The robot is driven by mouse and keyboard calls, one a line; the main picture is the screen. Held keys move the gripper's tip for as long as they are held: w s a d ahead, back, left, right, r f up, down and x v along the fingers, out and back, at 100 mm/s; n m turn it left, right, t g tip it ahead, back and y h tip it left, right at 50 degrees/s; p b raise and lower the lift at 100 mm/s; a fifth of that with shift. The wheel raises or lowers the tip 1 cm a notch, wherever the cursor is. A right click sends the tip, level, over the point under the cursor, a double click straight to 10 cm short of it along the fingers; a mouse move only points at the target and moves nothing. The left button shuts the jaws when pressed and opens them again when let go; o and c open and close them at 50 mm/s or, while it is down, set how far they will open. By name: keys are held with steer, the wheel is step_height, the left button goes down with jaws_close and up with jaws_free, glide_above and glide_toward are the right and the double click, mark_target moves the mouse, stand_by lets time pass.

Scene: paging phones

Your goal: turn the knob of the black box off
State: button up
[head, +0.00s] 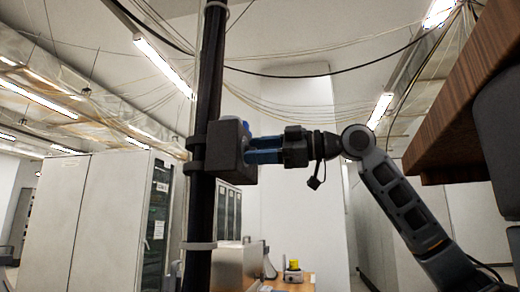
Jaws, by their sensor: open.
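The black box (228,155) is fixed to a thick black vertical pole (206,90) left of the picture's middle. A small blue part (243,126) shows at the box's upper right edge; I cannot tell whether it is the knob. My gripper (253,150) reaches in from the right, level with the box. Its blue fingers are open, and their tips are at the box's right side. I cannot tell whether they touch it. No knob shows clearly; the fingers and the viewing angle may hide it.
A brown wooden edge (450,110) juts in at the upper right, above my arm. Tall pale cabinets (105,215) stand behind on the left. A low table with a small yellow-topped device (293,270) is in the background. Cables hang overhead. The space below my gripper looks clear.

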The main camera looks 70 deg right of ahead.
steer(key=shift+c, duration=0.2)
steer(key=c, duration=1)
steer(key=shift+n, duration=0.4)
steer(key=shift+f+n+b, duration=0.2)
steer(key=shift+n+b, duration=1.05)
steer(key=shift+n, duration=3.05)
steer(key=shift+f+n+b, duration=0.15)
steer(key=shift+n+b, duration=1.05)
steer(key=shift+n, duration=3.1)
